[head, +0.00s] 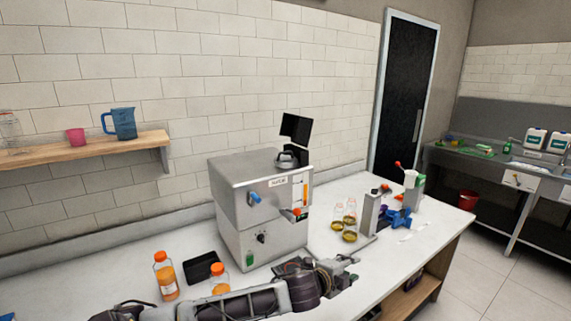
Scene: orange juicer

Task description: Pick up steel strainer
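I cannot pick out the steel strainer with certainty. A small dark and metallic piece (288,158) sits on top of the steel machine (232,208), but I cannot tell what it is. My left arm crosses the front of the white counter (130,268) from the left. My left gripper (346,267) is at its end, right of the machine's base, near the counter's front edge. It is small and seen side-on, so its opening is unclear. Nothing is plainly held in it. My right gripper is out of view.
Two orange-capped bottles (166,276) and a black tray (203,267) stand left of the machine. Small jars and round yellowish pieces (350,236) lie right of it, beside a grey stand (371,213) and blue parts (400,217). A shelf (80,149) holds a blue jug (122,124).

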